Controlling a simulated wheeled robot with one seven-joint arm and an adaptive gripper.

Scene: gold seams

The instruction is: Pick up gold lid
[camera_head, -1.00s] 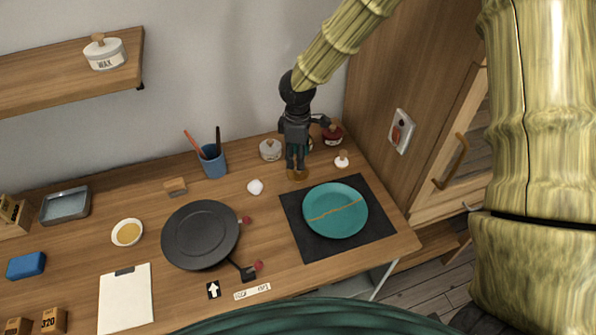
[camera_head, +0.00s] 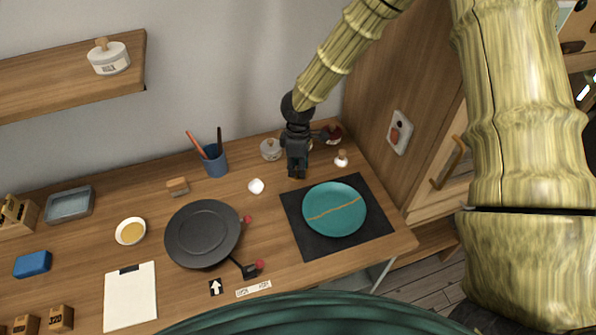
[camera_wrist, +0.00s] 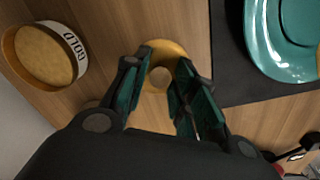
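The gold lid (camera_wrist: 166,48) is a round golden disc with a wooden knob, lying on the wooden table in the wrist view. My gripper (camera_wrist: 162,72) is open, with one finger on each side of the knob. I cannot tell whether the fingers touch it. In the head view my gripper (camera_head: 297,172) points down at the table and hides the lid. The white jar labelled GOLD (camera_wrist: 72,76) stands uncovered at the left of the wrist view, with golden contents.
A teal plate (camera_head: 322,224) with a gold seam lies on a dark mat (camera_head: 292,217) close to the gripper.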

